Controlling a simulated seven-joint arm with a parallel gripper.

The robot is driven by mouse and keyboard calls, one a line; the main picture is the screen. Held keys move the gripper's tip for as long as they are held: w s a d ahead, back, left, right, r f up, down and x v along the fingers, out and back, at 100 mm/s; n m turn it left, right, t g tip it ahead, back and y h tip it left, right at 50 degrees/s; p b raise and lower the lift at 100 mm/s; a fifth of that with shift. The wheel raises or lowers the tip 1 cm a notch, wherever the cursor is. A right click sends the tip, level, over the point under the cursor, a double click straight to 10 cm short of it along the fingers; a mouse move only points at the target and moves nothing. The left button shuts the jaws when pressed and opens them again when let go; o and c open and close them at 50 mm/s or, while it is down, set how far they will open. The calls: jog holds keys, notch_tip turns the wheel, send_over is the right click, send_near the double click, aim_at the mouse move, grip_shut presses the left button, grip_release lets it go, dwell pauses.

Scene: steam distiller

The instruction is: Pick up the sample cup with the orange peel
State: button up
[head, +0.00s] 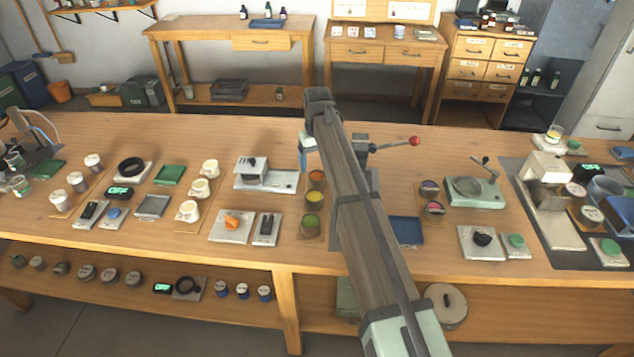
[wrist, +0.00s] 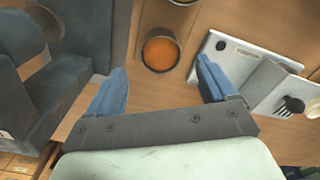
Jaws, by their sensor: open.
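The sample cup with orange contents (head: 316,176) is the farthest of a column of three cups on the long wooden bench. In the wrist view the orange cup (wrist: 160,52) stands upright on the wood, just beyond and between my fingertips. My gripper (head: 308,160) is over the bench by this cup; one blue finger shows, and the other is hidden behind my arm. In the wrist view my gripper (wrist: 160,75) is open, with its two blue fingers spread and nothing between them. I see no contact with the cup.
A yellow cup (head: 315,197) and a green cup (head: 312,221) stand nearer in the column. A white-plated device (head: 265,178) is left of the cups. An orange piece (head: 232,222) lies on a pale board.

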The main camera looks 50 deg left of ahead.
aim_at(316, 173)
jog(key=shift+a+f, duration=0.15)
jog(key=shift+f, duration=2.45)
jog(key=shift+c, duration=0.2)
jog(key=c, duration=1.1)
jog(key=shift+r, duration=0.1)
